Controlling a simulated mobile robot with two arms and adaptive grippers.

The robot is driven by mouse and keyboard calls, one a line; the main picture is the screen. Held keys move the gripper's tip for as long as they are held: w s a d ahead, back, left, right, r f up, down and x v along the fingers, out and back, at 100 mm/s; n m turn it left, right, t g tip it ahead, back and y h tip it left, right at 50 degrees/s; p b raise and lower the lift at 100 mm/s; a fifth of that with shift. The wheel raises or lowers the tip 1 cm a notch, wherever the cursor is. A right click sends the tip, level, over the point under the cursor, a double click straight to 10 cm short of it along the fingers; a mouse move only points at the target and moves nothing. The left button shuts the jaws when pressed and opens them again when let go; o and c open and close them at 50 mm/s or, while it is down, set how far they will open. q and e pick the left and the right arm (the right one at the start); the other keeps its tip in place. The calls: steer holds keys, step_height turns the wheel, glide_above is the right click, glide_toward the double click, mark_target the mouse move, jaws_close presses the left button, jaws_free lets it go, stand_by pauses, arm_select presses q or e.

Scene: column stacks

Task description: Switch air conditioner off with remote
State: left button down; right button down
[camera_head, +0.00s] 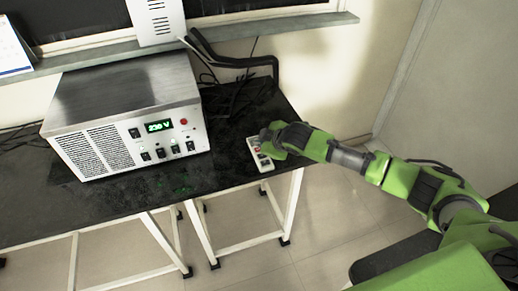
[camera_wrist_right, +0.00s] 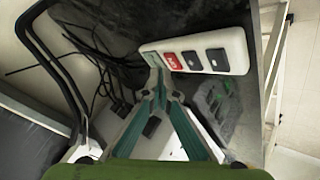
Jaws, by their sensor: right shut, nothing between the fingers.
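A white remote (camera_head: 266,166) lies on the black tabletop near its right end. In the right wrist view the remote (camera_wrist_right: 236,50) shows a red button (camera_wrist_right: 173,61) and two dark buttons. My right gripper (camera_head: 266,142) is over the remote and partly covers it in the head view. In the wrist view its fingers (camera_wrist_right: 157,75) are shut with nothing between them. Their tips are close beside the red button, at the remote's near edge. I cannot tell whether they touch it. No air conditioner can be clearly identified. My left gripper is not in view.
A metal power unit (camera_head: 120,88) with a lit "230 V" display stands left on the black table (camera_head: 215,166). A dark bracket-like frame (camera_head: 222,60) and cables are behind the remote. A white panel (camera_head: 158,18) stands at the sill. Tabletop between unit and remote is clear.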

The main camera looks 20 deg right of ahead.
steer(key=shift+f, duration=0.4)
steer(key=shift+f, duration=0.35)
stand_by(0.7)
steer(key=shift+r, duration=0.1)
steer(key=shift+r+p, duration=0.7)
steer(key=shift+p, duration=0.25)
step_height(320, 180, up, 5)
steer(key=p, duration=0.5)
stand_by(0.4)
